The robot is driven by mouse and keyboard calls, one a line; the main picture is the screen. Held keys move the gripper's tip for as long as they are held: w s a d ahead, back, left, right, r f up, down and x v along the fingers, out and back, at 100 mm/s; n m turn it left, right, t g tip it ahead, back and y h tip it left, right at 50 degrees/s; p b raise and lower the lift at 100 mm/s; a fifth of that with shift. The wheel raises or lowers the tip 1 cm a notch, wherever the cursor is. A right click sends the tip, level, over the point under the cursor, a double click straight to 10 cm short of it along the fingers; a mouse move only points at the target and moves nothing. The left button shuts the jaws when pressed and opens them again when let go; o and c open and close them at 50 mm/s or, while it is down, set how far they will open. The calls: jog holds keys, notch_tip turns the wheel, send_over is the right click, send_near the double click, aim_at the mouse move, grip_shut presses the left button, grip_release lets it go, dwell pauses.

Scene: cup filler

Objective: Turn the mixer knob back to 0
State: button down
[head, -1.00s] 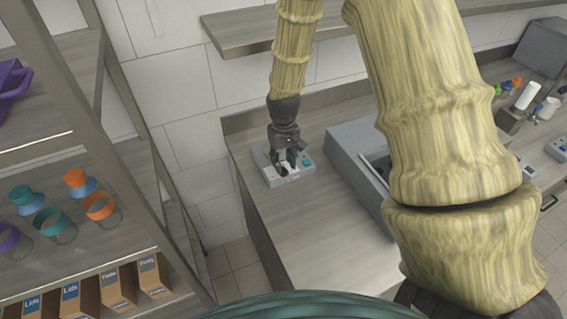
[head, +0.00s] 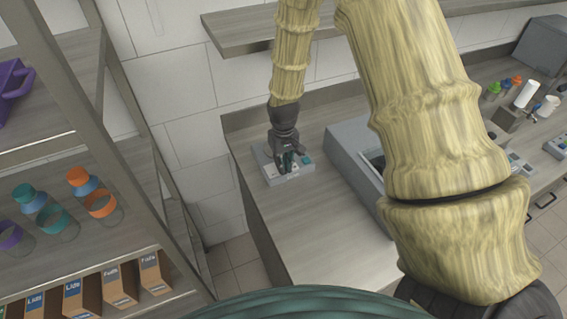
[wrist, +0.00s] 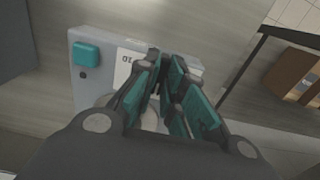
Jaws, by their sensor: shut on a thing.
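The mixer control box (head: 298,178) is a small light-grey unit on the counter's left end. It also shows in the wrist view (wrist: 105,85), with a teal square button (wrist: 87,54), a small dark spot below it and a white label with dark print (wrist: 122,68). My gripper (head: 287,166) points down onto the box. In the wrist view my gripper's teal-padded fingers (wrist: 165,72) come together over the box, shut on the mixer knob. The fingers hide the knob, so its setting cannot be read.
A grey machine (head: 350,150) stands on the counter (head: 290,225) right of the box. A shelf rack (head: 128,190) with cups and cartons stands at the left. A wall shelf (head: 235,30) is above. The counter front is clear.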

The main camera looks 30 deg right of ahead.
jog(key=shift+n, duration=0.3)
jog(key=n, duration=0.3)
jog(key=shift+n, duration=0.4)
jog(key=n, duration=0.4)
jog(key=n+p, duration=0.1)
jog(key=n, duration=0.4)
jog(key=shift+r, duration=0.1)
jog(key=shift+n+p, duration=0.7)
jog(key=shift+n, duration=1.5)
jog(key=c, duration=1.5)
grip_release()
